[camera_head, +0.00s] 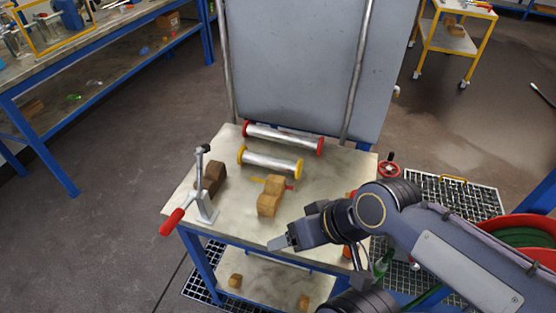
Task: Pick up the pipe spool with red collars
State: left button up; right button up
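The pipe spool with red collars (283,138) lies on its side near the back of the small worktable, in front of an upright grey panel. It is a silver tube with a red collar at each end. A similar spool with yellow collars (270,162) lies just in front of it. My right gripper (279,243) reaches in from the right over the table's front edge, well short of both spools. Its pale fingertips are seen edge-on, and nothing shows between them. My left gripper is not in view.
A dark wooden block (212,178) and a lighter wooden block (270,197) stand on the table (335,180). A clamp with a red handle (173,222) stands at the front left. The grey panel (300,70) rises behind. The table's right side looks mostly clear.

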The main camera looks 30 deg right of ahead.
aim_at(287, 137)
jog(key=i+j, duration=0.1)
jog(key=j, duration=0.25)
jog(key=i+j+u, duration=0.15)
jog(key=j, duration=0.2)
jog(key=i+j, duration=0.1)
jog(key=j, duration=0.2)
jog(key=i+j+u, duration=0.15)
jog(key=j, duration=0.2)
jog(key=i+j+u, duration=0.15)
jog(key=i+j, duration=0.2)
jog(key=i, duration=0.15)
jog(key=i+j+u, duration=0.2)
jog(key=i, duration=0.3)
jog(key=i+z, duration=0.7)
jog(key=i+j+z, duration=0.1)
jog(key=i+z, duration=0.25)
jog(key=i+l+z, duration=0.3)
jog(key=z, duration=0.15)
jog(key=i+l+z, duration=0.2)
jog(key=z, duration=0.25)
jog(key=i+z, duration=0.75)
jog(key=z, duration=0.15)
jog(key=i+j+z, duration=0.2)
jog(key=z, duration=0.25)
jog(key=i+z, duration=0.35)
jog(key=i+j+z, duration=0.3)
jog(key=i+l, duration=0.05)
jog(key=i, duration=0.05)
